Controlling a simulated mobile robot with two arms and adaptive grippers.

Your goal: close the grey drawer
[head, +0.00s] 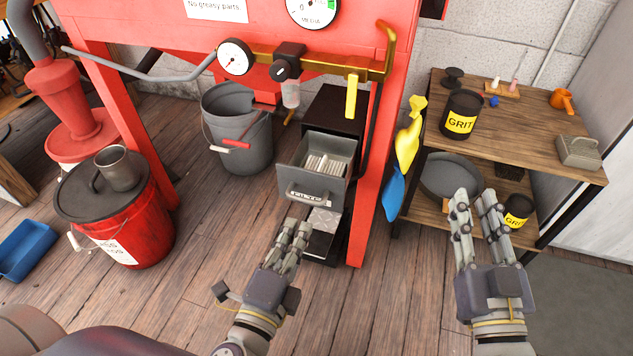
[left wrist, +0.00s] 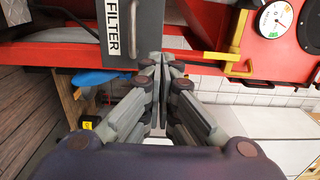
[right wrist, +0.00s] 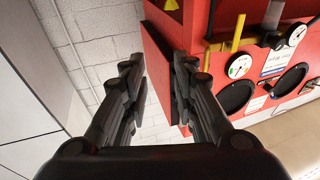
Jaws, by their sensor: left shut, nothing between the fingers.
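The grey drawer (head: 318,183) stands pulled out of a black cabinet (head: 338,110) under the red machine. Its open top shows pale, ribbed contents, and a handle is on its front. In the left wrist view the drawer front (left wrist: 145,28) shows a FILTER label at the top. My left gripper (head: 297,226) is shut and empty, just in front of and below the drawer front. Its fingertips (left wrist: 160,62) appear close to the drawer's lower part; I cannot tell whether they touch. My right gripper (head: 473,195) is open and empty, well right of the drawer, before the shelf.
A grey bucket (head: 240,140) stands left of the drawer, and a red lidded drum (head: 130,225) further left. A red machine leg (head: 366,190) rises just right of the drawer. The wooden shelf (head: 555,130) holds grit tins. The floor in front is clear.

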